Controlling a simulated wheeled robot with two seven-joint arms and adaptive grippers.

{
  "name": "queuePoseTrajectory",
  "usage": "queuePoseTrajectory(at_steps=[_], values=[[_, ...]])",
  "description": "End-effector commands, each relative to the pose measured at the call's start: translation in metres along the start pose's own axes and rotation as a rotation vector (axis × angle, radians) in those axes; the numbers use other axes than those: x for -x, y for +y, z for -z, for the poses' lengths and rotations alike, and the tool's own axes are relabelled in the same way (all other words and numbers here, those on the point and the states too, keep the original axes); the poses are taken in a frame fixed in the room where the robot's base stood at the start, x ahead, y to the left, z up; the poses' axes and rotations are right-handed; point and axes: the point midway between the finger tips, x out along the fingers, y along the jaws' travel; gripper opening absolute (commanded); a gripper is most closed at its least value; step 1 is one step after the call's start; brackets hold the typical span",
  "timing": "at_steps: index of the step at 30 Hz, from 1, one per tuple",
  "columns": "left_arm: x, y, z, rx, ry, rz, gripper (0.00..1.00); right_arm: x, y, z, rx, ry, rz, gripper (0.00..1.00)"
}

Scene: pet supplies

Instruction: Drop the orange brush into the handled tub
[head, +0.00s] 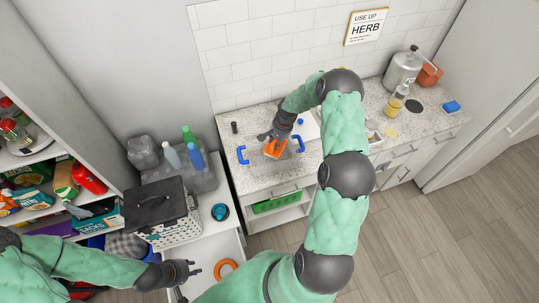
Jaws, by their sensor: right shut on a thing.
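The handled tub (242,155) stands on the speckled counter; it looks clear, with a blue handle at each end. My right gripper (273,138) reaches down over the tub and is shut on the orange brush (274,148). The brush shows between the two blue handles, over the tub's opening. I cannot tell how high it is above the tub's floor. My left gripper (194,268) is low at the left, its fingers apart and empty, far from the tub.
A black-lidded basket (155,203), bottles (189,137) and a teal bowl (220,212) are at the left. An orange ring (226,268) lies below my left gripper's level. A metal pot (402,70), a yellow bottle (394,104) and a blue block (451,107) stand on the right counter.

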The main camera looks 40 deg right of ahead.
Motion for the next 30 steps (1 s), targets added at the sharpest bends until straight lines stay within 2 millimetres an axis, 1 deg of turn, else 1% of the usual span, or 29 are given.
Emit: queuePoseTrajectory(at_steps=[3, 4, 5, 6, 16, 19, 23, 30], values=[[0.000, 0.000, 0.000, 0.000, 0.001, 0.000, 0.30, 0.001, 0.000, 0.000, 0.000, 0.001, 0.001, 0.00], [0.000, 0.000, 0.000, 0.000, 0.001, 0.000, 0.30, 0.001, -0.001, 0.000, 0.000, 0.001, 0.001, 0.39], [0.000, 0.000, 0.000, 0.000, 0.001, 0.000, 0.30, 0.001, -0.001, 0.000, 0.000, 0.001, 0.001, 0.47], [0.000, 0.000, 0.000, 0.000, 0.001, 0.000, 0.30, 0.001, -0.001, 0.000, 0.000, 0.001, 0.001, 0.58], [0.000, 0.000, 0.000, 0.000, 0.001, 0.000, 0.30, 0.001, 0.000, 0.000, 0.000, 0.000, 0.000, 0.58], [0.000, 0.000, 0.000, 0.000, 0.001, 0.000, 0.30, 0.006, 0.000, 0.000, 0.001, 0.001, 0.000, 0.58], [0.000, 0.000, 0.000, 0.000, 0.001, 0.000, 0.30, 0.023, -0.001, 0.001, 0.001, 0.004, 0.002, 0.58], [0.000, 0.000, 0.000, 0.000, 0.001, 0.000, 0.30, 0.071, -0.001, 0.001, 0.000, 0.005, 0.003, 0.58]])
